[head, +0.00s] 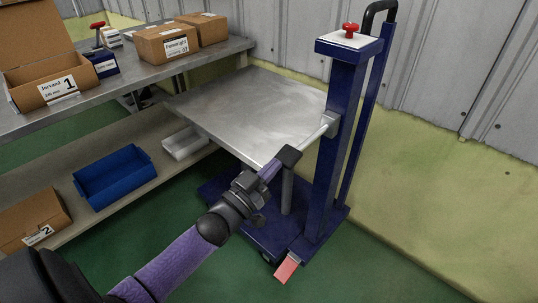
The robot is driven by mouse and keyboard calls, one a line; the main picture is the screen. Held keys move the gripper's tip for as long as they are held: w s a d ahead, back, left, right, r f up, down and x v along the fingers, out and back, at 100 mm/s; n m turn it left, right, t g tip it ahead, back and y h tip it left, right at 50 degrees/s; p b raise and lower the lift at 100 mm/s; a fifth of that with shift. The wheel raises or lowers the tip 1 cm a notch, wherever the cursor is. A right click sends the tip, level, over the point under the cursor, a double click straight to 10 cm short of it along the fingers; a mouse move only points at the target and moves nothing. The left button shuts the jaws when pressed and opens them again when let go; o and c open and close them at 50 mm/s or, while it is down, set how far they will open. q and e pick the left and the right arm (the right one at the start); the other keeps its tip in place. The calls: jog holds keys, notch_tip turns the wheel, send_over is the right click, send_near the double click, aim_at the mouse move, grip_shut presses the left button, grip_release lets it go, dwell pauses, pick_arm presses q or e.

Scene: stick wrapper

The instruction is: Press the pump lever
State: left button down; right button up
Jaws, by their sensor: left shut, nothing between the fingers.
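A dark blue lift cart with a metal platform (250,110) stands in the middle of the head view. A red pedal-like lever (287,270) sticks out low at its front, by the floor. A red knob (350,31) sits on top of its blue post (338,160). I cannot tell which is the pump lever. My left gripper (287,158) is shut and empty, seen against the platform's near edge. It is well above the pedal and below the knob, apart from both. Whether it touches the platform is unclear. My right gripper is not in view.
A metal workbench (120,80) with cardboard boxes (167,43) stands at the left. A blue bin (115,178) and a white tray (185,143) lie on its lower shelf. A wall (465,110) closes off the right. Green floor in front is clear.

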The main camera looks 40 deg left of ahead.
pick_arm(q)
jog(key=p+v, duration=0.1)
jog(key=v, duration=0.8)
jog(key=shift+s+f, duration=0.25)
jog(key=shift+f, duration=0.25)
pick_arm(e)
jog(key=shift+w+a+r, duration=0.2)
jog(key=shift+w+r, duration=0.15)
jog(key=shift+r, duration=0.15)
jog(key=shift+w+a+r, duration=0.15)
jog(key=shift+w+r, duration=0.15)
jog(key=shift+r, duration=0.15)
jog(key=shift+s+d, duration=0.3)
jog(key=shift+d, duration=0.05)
pick_arm(q)
jog(key=shift+p, duration=0.3)
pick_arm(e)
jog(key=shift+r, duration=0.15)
